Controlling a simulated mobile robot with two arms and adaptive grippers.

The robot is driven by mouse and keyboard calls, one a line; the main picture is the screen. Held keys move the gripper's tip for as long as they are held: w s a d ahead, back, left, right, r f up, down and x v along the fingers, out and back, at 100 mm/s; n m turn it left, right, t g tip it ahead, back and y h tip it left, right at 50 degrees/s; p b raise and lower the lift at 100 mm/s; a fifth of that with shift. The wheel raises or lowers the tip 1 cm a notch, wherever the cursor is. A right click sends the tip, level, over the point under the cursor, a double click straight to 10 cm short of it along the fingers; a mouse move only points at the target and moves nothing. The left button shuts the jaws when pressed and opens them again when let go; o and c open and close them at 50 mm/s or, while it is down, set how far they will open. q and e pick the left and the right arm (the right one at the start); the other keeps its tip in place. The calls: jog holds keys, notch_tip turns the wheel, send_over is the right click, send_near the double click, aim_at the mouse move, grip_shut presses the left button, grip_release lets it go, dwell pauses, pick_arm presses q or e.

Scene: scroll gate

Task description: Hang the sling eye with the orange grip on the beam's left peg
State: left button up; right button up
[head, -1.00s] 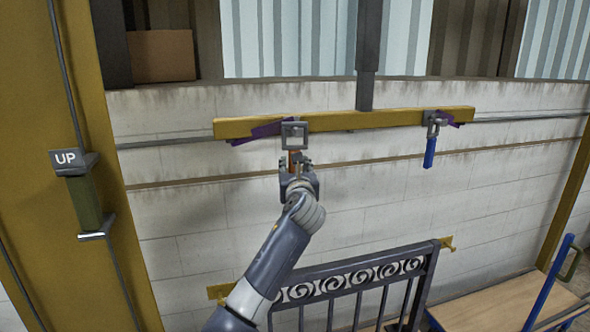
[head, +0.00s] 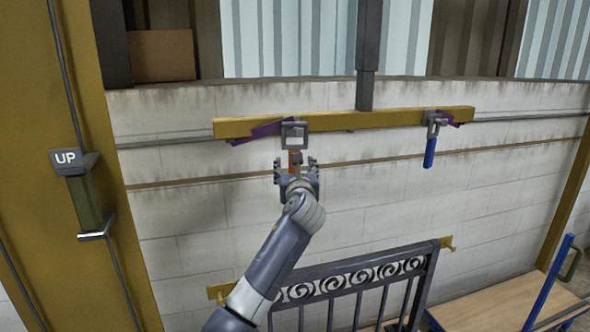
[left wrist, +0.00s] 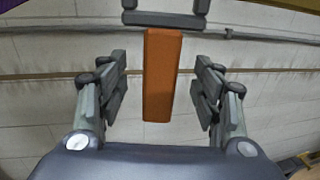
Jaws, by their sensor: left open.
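The square grey sling eye (head: 294,134) is at the left part of the yellow beam (head: 350,121), where the left peg is. It appears to hang around the peg, though the peg itself is mostly hidden. The orange grip (head: 295,160) hangs straight down below the eye; it also shows in the left wrist view (left wrist: 161,75). My left gripper (head: 296,163) is open, with one finger on each side of the orange grip. In the left wrist view (left wrist: 161,88) a gap shows between each finger and the grip. My right gripper is not in view.
A second eye with a blue grip (head: 429,152) hangs at the beam's right part. A dark scrolled gate (head: 350,287) stands below. A yellow post with an UP control (head: 66,158) is at the left, and a wooden-topped cart (head: 500,302) is at the lower right.

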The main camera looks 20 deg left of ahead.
pick_arm(q)
notch_tip(320, 180, down, 12)
jog(key=b, duration=0.4)
jog(key=shift+r+b, duration=0.25)
jog(key=shift+b, duration=0.1)
dwell(0.7)
jog(key=d+p+v, duration=0.2)
jog(key=p+v, duration=0.5)
jog(key=v, duration=0.3)
jog(key=shift+d, duration=0.15)
dwell(0.5)
dwell(1.1)
